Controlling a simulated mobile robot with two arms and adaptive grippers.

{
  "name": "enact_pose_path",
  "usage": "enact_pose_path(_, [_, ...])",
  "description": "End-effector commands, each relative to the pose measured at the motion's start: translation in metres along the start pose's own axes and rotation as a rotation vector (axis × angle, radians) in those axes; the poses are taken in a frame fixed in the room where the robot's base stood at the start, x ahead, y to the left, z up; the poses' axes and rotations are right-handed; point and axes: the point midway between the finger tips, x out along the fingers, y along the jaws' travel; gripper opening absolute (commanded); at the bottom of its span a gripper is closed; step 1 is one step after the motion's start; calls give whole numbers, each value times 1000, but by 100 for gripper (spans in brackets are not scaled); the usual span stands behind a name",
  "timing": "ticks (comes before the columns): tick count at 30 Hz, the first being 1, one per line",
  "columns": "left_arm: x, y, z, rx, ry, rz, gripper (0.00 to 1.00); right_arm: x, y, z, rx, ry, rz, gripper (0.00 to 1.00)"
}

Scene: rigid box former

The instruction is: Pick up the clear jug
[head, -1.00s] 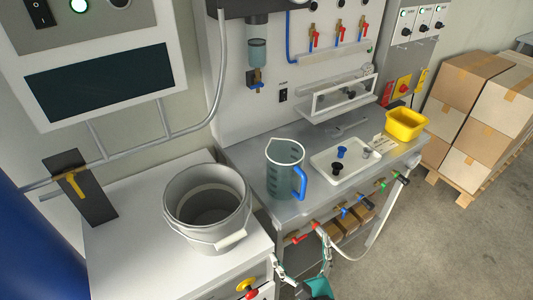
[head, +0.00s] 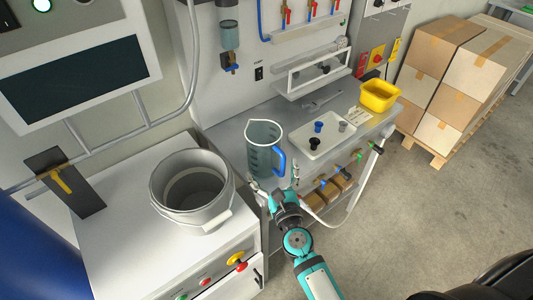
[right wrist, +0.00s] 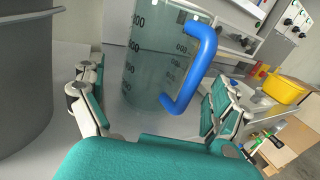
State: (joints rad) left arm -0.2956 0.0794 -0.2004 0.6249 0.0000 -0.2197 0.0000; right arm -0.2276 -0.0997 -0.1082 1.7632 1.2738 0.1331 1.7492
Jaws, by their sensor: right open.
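The clear jug (head: 262,146), with a blue handle (head: 279,161) and dark scale marks, stands upright on the grey bench, left of the white tray. My right gripper (head: 272,186) is at the bench's front edge, just in front of the jug. In the right wrist view the jug (right wrist: 150,68) stands beyond and between the two spread fingers (right wrist: 158,112), its blue handle (right wrist: 196,68) toward the right finger. The gripper is open and empty. The jug's near lower part is partly hidden by my gripper in the head view. My left gripper is not in view.
A grey bucket (head: 192,190) stands on the white cabinet left of the jug. The white tray (head: 325,145) holds small black, blue and grey parts. A yellow bin (head: 380,96) stands farther right. Valves and a hose line the bench front. Stacked boxes (head: 455,80) stand on the floor at right.

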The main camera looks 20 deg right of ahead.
Motion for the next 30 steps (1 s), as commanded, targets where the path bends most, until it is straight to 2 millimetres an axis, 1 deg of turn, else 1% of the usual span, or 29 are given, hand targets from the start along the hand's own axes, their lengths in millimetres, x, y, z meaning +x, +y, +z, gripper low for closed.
enact_pose_path(1, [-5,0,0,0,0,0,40,7,0,5,-1,-3,0,100])
enact_pose_path(5, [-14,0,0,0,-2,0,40,27,2,10,-3,-4,1,100])
enact_pose_path(9, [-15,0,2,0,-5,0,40,44,2,7,-2,-2,1,100])
enact_pose_path(12, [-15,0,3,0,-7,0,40,49,2,6,-2,-1,0,100])
enact_pose_path(18, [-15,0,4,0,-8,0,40,49,2,5,-1,-1,0,100])
enact_pose_path(20, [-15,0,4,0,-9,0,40,49,2,5,-1,-1,0,93])
enact_pose_path(30, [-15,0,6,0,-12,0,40,49,2,5,-1,-1,0,49])
